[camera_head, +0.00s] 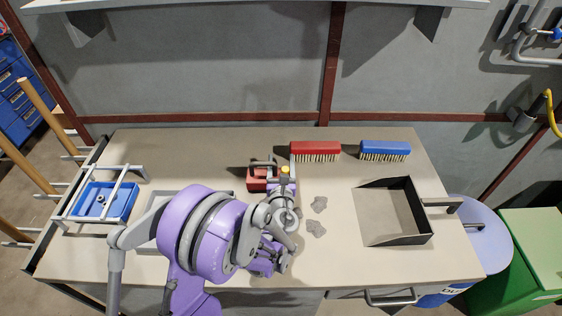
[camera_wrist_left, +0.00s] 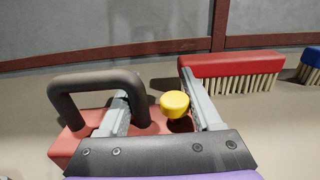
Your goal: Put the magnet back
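The magnet is a red block (camera_head: 256,184) with a dark arched handle and a yellow knob (camera_head: 285,169). It sits on the bench left of the red brush. My left gripper (camera_head: 277,170) is over it. In the left wrist view, the left gripper's (camera_wrist_left: 160,106) grey fingers are spread wide. One finger shows inside the dark handle (camera_wrist_left: 97,80); the other is right of the yellow knob (camera_wrist_left: 174,103). I cannot tell whether either finger touches the magnet. My right gripper is not in view.
A red brush (camera_head: 315,149) and a blue brush (camera_head: 385,148) lie at the back. Grey scraps (camera_head: 318,204) lie right of my left gripper. A black-rimmed pan (camera_head: 405,240) is at right. A blue tray (camera_head: 122,208) under a grey frame is at left. My arm partly hides a pale tray (camera_head: 152,203).

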